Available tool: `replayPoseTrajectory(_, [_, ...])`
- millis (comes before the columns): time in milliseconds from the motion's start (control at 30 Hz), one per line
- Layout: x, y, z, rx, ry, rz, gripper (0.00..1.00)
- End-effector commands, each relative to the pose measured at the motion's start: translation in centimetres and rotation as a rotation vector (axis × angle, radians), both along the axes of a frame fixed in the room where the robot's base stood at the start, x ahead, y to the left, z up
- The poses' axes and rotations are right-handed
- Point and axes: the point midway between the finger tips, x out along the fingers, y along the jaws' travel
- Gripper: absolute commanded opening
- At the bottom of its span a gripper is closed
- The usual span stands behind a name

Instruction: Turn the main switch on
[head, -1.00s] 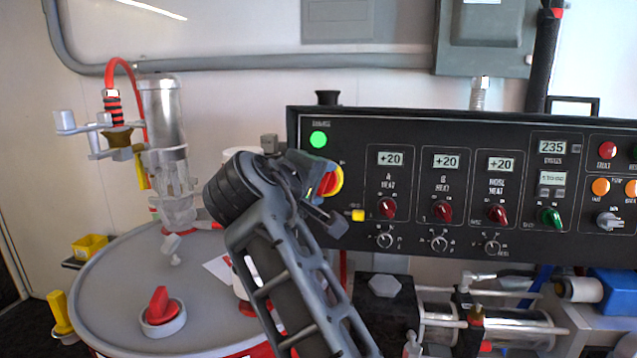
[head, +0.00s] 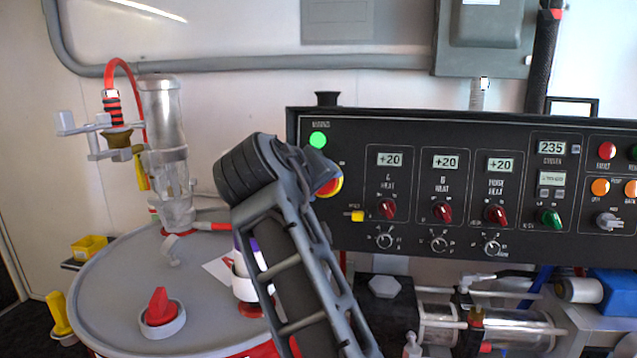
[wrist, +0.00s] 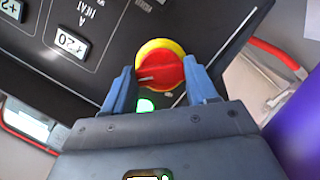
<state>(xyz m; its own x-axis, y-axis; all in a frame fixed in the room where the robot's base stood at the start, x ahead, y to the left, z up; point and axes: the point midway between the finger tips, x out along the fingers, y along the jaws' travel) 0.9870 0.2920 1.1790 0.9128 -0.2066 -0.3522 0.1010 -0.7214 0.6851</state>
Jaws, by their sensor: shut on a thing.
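The main switch is a red knob on a yellow round plate at the left end of the black control panel (head: 365,235). In the head view only the switch's edge (head: 333,186) shows, as my arm and gripper cover the rest. In the wrist view the red knob (wrist: 160,72) sits between the two blue fingers of my gripper (wrist: 161,88), which is shut on it. A green light (head: 317,139) glows above the switch, and it also shows in the wrist view (wrist: 145,105).
The panel has lit displays and several red knobs (head: 387,209) right of the switch. A grey drum (head: 100,290) with a red-handled valve (head: 158,307) stands at the left. Pump cylinders (head: 510,328) lie below the panel.

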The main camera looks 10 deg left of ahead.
Motion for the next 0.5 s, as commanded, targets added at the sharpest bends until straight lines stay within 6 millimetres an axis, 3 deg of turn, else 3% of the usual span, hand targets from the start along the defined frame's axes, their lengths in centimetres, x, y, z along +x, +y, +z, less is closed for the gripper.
replayPoseTrajectory(267, [-0.03, -0.03, -0.29, 0.002, 0.005, -0.002, 0.27])
replayPoseTrajectory(300, [-0.04, -0.04, -0.3, 0.002, 0.005, -0.002, 0.61])
replayPoseTrajectory(500, [-0.02, -0.02, -0.18, 0.0, 0.003, -0.001, 0.8])
